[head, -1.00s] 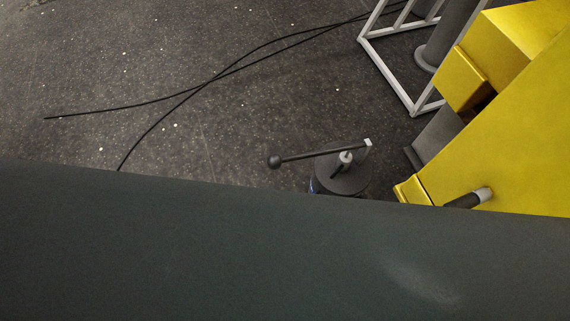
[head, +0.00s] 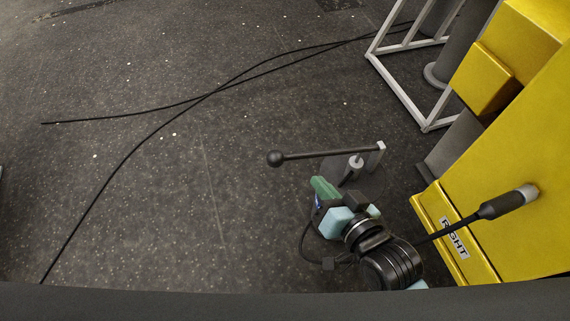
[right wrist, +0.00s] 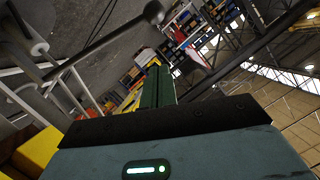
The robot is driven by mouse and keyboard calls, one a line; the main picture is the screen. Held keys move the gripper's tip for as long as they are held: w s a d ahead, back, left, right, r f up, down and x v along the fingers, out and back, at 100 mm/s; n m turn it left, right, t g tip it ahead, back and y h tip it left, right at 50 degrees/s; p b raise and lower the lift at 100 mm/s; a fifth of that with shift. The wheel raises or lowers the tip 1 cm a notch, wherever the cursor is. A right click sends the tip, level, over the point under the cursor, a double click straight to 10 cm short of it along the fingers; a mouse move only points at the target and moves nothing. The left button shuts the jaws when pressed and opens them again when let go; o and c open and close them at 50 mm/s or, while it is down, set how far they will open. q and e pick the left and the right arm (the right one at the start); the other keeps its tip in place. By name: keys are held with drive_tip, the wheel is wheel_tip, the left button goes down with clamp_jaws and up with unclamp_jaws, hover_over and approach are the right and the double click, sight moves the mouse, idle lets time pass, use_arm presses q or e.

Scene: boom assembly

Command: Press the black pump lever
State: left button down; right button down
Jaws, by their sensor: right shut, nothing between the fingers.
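The black pump lever (head: 320,154) is a thin rod with a ball (head: 275,158) at its left end, lying nearly level in the head view. Its right end meets a light grey bracket on the round dark pump (head: 372,180). My right gripper (head: 322,187) is shut and empty, with green fingers, just in front of the lever and apart from it in the picture. In the right wrist view, the shut fingers (right wrist: 157,86) point up the middle, and the lever (right wrist: 100,46) with its ball (right wrist: 154,12) passes at upper left. My left gripper is out of view.
A yellow machine body (head: 500,185) with a RIGHT label stands close to the right of my arm. A white frame (head: 400,92) stands behind. Black cables (head: 215,91) lie on the dark floor.

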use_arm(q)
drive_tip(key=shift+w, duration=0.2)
use_arm(e)
drive_tip(key=shift+w, duration=0.1)
